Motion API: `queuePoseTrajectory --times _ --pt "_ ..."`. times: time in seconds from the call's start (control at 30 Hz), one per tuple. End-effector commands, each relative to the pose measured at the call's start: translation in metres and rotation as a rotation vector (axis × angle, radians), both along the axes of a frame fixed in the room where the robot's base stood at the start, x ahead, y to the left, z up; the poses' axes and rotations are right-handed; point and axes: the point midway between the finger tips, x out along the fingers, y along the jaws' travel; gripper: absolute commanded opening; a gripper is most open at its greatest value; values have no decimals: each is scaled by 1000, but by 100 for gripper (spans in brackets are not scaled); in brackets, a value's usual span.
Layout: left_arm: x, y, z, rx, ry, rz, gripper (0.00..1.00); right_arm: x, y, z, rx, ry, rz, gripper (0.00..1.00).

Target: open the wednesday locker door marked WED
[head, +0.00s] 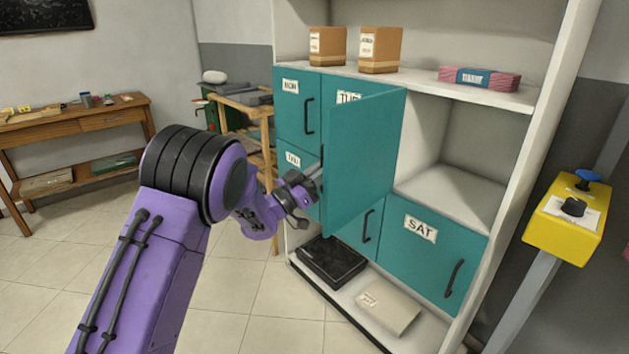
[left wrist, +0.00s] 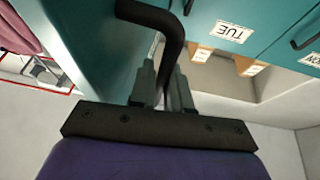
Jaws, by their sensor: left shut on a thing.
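The teal locker door (head: 362,160) of the top right compartment stands swung out, with its inner face toward me in the head view. No WED label shows; its outer face is turned away. The compartment (head: 450,135) behind it is open and looks empty. My left gripper (head: 308,190) is at the door's free edge. In the left wrist view my left gripper (left wrist: 164,90) is shut on the black bar handle (left wrist: 158,18) of the teal door (left wrist: 85,50). My right gripper is in neither view.
Shut teal doors marked MON (head: 290,86), TUE (head: 347,98) and SAT (head: 434,240) surround it. Boxes (head: 380,50) stand on top. A yellow control box (head: 568,218) is at the right. Tiled floor is free at the lower left.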

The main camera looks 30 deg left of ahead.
Motion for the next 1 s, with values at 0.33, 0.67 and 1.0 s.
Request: queuePoseTrajectory --times 0.33,0.67,1.0 --pt "11 20 0 3 3 -99 0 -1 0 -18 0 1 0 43" --pt "10 21 0 4 4 -96 23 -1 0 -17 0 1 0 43" --pt "-10 33 -14 3 5 -92 23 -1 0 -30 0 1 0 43"
